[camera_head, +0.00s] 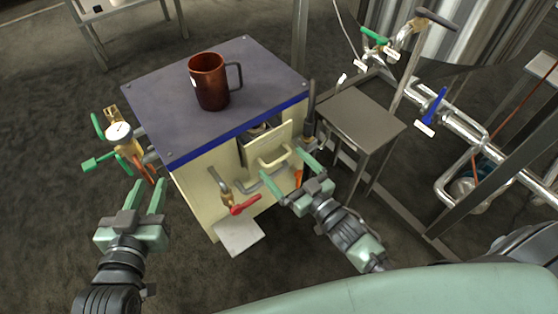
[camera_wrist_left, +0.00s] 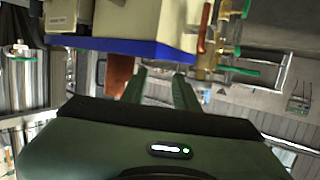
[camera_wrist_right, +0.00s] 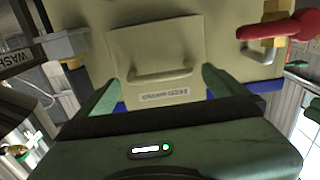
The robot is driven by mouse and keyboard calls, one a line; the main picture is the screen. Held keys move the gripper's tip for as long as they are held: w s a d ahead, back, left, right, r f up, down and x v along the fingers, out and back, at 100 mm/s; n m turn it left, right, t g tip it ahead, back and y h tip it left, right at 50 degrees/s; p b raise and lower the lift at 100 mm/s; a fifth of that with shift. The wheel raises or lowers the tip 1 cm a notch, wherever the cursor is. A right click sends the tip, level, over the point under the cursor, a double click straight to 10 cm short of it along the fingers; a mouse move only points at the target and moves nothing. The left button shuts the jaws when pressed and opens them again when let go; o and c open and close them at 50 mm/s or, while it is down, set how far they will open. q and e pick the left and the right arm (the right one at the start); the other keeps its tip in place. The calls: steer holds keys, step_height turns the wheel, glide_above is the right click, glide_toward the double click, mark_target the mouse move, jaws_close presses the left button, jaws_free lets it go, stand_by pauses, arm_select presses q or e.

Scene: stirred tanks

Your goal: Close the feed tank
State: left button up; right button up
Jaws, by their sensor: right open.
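The feed tank is a cream box (camera_head: 198,190) with a dark top and blue edging. On its front, a cream flap (camera_head: 285,140) with a bar handle (camera_head: 272,158) leans outward, with a dark gap above it. The flap (camera_wrist_right: 160,48) and its handle (camera_wrist_right: 160,75) also show in the right wrist view, with a small label whose text I cannot read surely. My right gripper (camera_head: 284,166) is open in front of the flap, its fingers to either side of the handle; contact is unclear. My left gripper (camera_head: 148,183) is open and empty, left of the tank.
A copper mug (camera_head: 211,88) stands on the tank's top. A red-handled valve (camera_head: 241,207) juts from the front. A gauge (camera_head: 118,131) and green-handled valves are on the left side. A small metal table (camera_head: 360,115) and pipework stand to the right.

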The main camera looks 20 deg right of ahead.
mark_target(271, 150)
steer(key=shift+x, duration=1.4)
steer(key=c, duration=1.9)
steer(key=x, duration=0.4)
arm_select(q)
steer(key=shift+w+d+r+t, duration=0.15)
steer(key=shift+r+t, duration=0.15)
steer(key=shift+r, duration=0.25)
steer(key=shift+w+d+r+t, duration=0.15)
steer(key=shift+r+t, duration=0.15)
steer(key=shift+r, duration=0.25)
arm_select(e)
steer(key=shift+r, duration=0.1)
steer(key=o, duration=1.9)
arm_select(q)
steer(key=shift+a, duration=0.1)
arm_select(e)
steer(key=shift+w, duration=0.1)
